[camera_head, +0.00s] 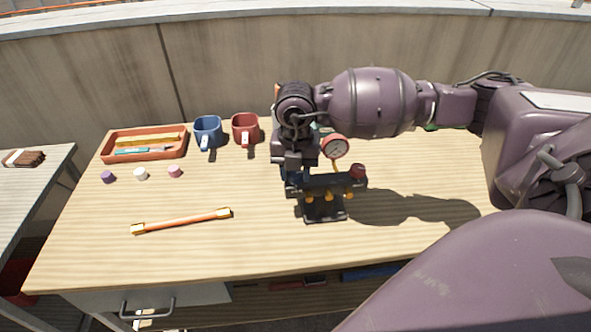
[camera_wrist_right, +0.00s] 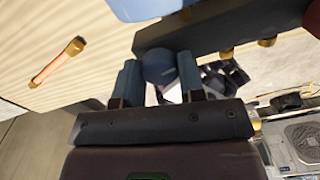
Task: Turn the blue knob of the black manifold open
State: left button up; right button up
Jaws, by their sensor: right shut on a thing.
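The black manifold (camera_head: 327,209) stands upright on the wooden table, with a red knob (camera_head: 357,171) at its right end and a red-rimmed gauge (camera_head: 335,147) above. Its dark bar (camera_wrist_right: 215,30) crosses the top of the right wrist view, with brass fittings along it. The blue knob (camera_wrist_right: 159,68) sits between the fingers of my right gripper (camera_wrist_right: 159,80), which is shut on it. In the head view my right gripper (camera_head: 294,174) comes down at the manifold's left end and mostly hides the blue knob. The knob's turn angle cannot be told. My left gripper is out of view.
An orange tray (camera_head: 107,158) holds long items. Purple (camera_head: 108,177), white (camera_head: 140,174) and pink (camera_head: 175,171) caps and an orange rod (camera_head: 181,221) lie left. The front centre is clear.

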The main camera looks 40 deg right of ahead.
jog(key=shift+n, duration=0.3)
jog(key=n, duration=0.2)
jog(key=shift+r+n, duration=0.1)
jog(key=shift+n, duration=0.3)
jog(key=n, duration=0.4)
jog(key=shift+n+p, duration=0.3)
jog(key=n, duration=0.5)
jog(key=shift+n+b, duration=0.35)
jog(key=shift+n, duration=1.15)
jog(key=o, duration=0.9)
jog(key=shift+o, duration=0.2)
